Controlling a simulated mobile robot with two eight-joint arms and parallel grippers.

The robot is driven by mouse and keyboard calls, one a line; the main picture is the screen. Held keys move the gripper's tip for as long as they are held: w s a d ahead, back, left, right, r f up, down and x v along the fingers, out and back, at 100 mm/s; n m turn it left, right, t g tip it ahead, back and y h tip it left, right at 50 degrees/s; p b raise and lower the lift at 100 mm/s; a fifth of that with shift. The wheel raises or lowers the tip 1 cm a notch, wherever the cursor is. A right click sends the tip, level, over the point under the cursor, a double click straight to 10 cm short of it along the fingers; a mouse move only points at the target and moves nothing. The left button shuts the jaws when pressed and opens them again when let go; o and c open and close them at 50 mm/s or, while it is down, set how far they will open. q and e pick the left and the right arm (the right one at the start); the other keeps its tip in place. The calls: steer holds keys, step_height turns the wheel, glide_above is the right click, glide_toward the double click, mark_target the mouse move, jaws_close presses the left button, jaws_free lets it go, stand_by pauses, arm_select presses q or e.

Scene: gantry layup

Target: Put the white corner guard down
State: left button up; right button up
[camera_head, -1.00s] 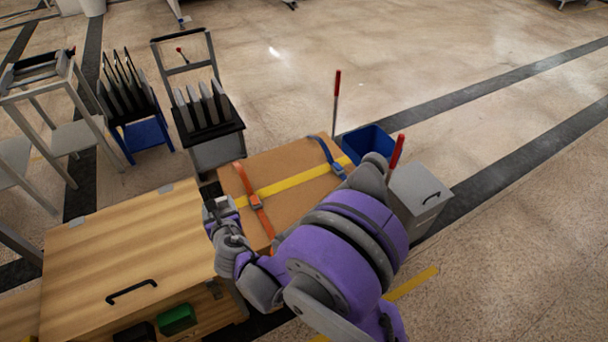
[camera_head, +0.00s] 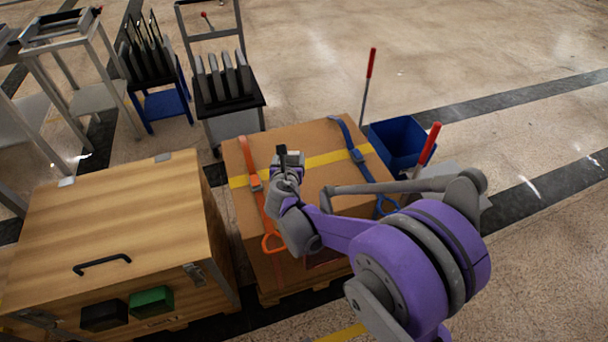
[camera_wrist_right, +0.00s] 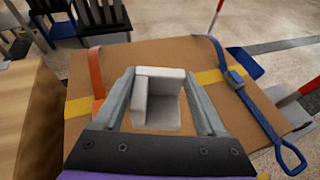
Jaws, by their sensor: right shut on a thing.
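My right gripper (camera_head: 287,163) is over the top of a brown cardboard box (camera_head: 318,140). In the right wrist view the white corner guard (camera_wrist_right: 158,80), an angled L-shaped piece, sits between the two fingers, and the gripper is shut on it. In that view cardboard shows beyond and below the guard; whether it touches the box I cannot tell. In the head view the guard is mostly hidden or too small to make out. The gripper is between the orange strap (camera_head: 250,160) and the blue strap (camera_head: 352,142). My left gripper is out of view.
A yellow band (camera_head: 330,158) crosses the box top. A wooden chest (camera_head: 110,215) with a black handle stands to the left. A blue bin (camera_head: 398,140) and red-handled poles (camera_head: 371,63) stand at the right. A rack cart (camera_head: 228,95) stands behind.

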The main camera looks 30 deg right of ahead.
steer(key=shift+w+d+f+b, duration=0.15)
steer(key=shift+d+f+b, duration=0.15)
steer(key=shift+d+f, duration=0.45)
steer(key=shift+f, duration=0.15)
steer(key=shift+h, duration=0.3)
step_height(320, 180, down, 9)
steer(key=b, duration=0.3)
steer(key=shift+f, duration=0.15)
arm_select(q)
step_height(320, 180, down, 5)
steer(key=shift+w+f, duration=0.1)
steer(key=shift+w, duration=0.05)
arm_select(e)
steer(key=shift+f, duration=0.15)
steer(key=o, duration=1.2)
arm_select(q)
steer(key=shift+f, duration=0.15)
arm_select(e)
steer(key=shift+o, duration=0.2)
